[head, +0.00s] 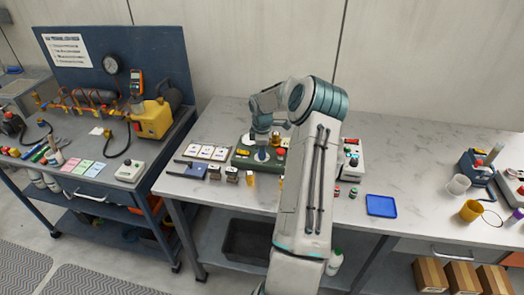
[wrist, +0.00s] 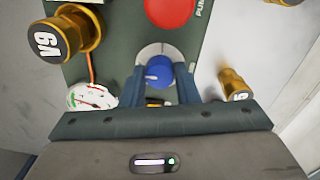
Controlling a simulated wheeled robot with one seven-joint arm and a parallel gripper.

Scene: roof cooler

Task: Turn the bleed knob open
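A blue knob (wrist: 158,74) with a white mark sits on a pale round base on a dark green panel (wrist: 112,62); I take it as the bleed knob, though no label on it is readable. My gripper (wrist: 160,80) points at it, one finger on each side, with a thin gap showing between fingertips and knob. In the head view my gripper (head: 262,148) is over the green panel unit (head: 243,160) on the bench. My arm hides part of that unit.
Cards (head: 206,152) and small parts lie left on the bench; a blue tray (head: 381,206) lies right.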

